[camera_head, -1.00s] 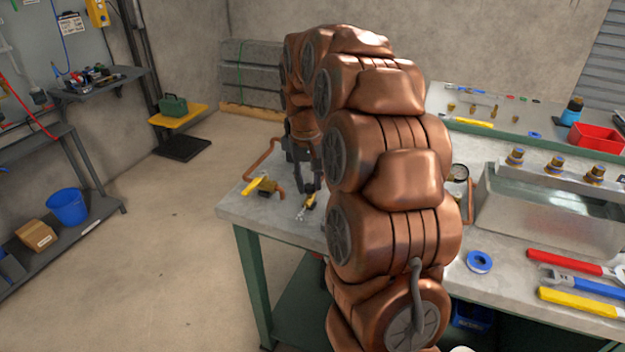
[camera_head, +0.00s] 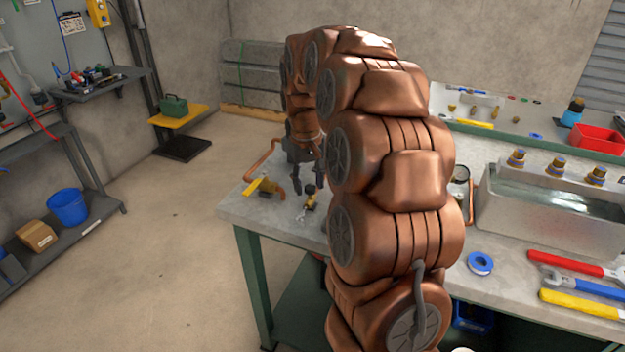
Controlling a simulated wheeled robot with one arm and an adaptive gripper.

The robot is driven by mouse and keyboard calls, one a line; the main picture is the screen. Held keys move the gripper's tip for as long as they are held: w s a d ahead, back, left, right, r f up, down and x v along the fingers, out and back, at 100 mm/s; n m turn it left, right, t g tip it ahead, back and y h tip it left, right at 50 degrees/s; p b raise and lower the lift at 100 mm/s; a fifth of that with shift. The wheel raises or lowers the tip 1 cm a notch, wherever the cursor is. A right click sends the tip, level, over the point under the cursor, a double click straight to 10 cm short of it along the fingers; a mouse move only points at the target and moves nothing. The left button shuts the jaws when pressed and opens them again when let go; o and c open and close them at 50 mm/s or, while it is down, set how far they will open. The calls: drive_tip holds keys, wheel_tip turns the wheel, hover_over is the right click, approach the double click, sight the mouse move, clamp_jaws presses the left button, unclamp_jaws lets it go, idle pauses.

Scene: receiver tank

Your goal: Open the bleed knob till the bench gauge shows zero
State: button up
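A small brass fitting with a dark knob on top (camera_head: 310,193) stands near the left end of the bench; I take it for the bleed knob. My gripper (camera_head: 304,182) hangs just above and behind it, pointing down. Its dark fingers look parted, with nothing seen between them. The knob shows clear of the fingers, though whether they touch it is hard to tell. The bench gauge (camera_head: 461,173) is a round dial right of my arm, partly covered by the arm. Its needle is too small to read.
A yellow-handled valve (camera_head: 262,186) and copper pipe (camera_head: 262,160) stand left of the knob. My arm hides the bench's middle. At right are a metal water tank (camera_head: 550,222), blue tape roll (camera_head: 480,263) and wrenches (camera_head: 580,287).

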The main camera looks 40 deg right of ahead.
sight(307, 186)
drive_tip(key=shift+o, duration=0.4)
drive_tip(key=shift+r, duration=0.15)
wheel_tip(307, 186, up, 12)
drive_tip(key=shift+a, duration=0.2)
idle(0.3)
idle(6.4)
